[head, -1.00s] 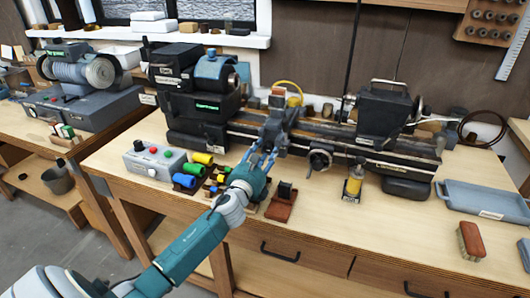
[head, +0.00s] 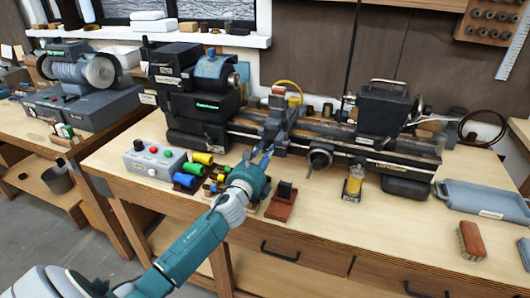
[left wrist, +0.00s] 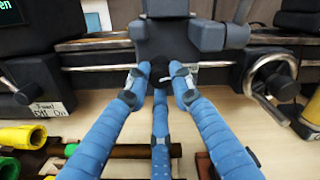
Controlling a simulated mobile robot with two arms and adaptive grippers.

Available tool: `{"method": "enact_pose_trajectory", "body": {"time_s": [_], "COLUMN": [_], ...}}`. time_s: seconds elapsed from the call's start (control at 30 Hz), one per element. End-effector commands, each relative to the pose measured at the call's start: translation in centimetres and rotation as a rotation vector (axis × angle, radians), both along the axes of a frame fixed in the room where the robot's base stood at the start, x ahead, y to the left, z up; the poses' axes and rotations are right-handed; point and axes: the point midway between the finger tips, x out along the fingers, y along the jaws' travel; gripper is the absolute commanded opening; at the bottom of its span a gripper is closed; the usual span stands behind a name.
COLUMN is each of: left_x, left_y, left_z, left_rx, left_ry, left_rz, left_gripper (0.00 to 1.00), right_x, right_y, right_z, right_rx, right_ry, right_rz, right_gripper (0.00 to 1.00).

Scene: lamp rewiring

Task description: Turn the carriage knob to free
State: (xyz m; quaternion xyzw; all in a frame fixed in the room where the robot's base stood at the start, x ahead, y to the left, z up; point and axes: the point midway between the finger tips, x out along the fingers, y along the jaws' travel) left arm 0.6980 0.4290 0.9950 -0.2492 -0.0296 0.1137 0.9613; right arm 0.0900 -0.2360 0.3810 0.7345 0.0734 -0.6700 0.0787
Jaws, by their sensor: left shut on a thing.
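The lathe carriage (head: 280,122) stands on the lathe bed, and its dark block fills the top middle of the left wrist view (left wrist: 162,38). A small black knob (left wrist: 167,76) with a white pointer mark sits low on the carriage front. My left gripper (head: 264,158) reaches the carriage front from below. In the left wrist view its blue fingers (left wrist: 160,82) are shut on the knob, with fingertips on both sides. Part of the knob is hidden behind them. My right gripper is not in view.
A spoked handwheel (left wrist: 272,78) is close to the right of the fingers, and a horizontal rod (left wrist: 100,67) runs behind them. Coloured cylinders (head: 187,180) lie to the left below, and a red-brown block stand (head: 282,203) is right of my wrist.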

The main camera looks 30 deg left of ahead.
Motion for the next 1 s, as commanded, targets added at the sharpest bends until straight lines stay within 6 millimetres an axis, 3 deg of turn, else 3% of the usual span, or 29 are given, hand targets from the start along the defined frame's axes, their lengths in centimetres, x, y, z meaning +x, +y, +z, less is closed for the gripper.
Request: {"method": "enact_pose_trajectory", "body": {"time_s": [1.0], "left_x": [-0.01], "left_y": [0.01], "left_z": [-0.02], "left_rx": [-0.937], "left_ry": [-0.224], "left_rz": [0.001], "left_gripper": [0.00], "right_x": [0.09], "right_y": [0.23], "right_z": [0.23], "right_rx": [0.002], "right_ry": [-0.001], "right_rz": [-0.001], "right_gripper": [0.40]}}
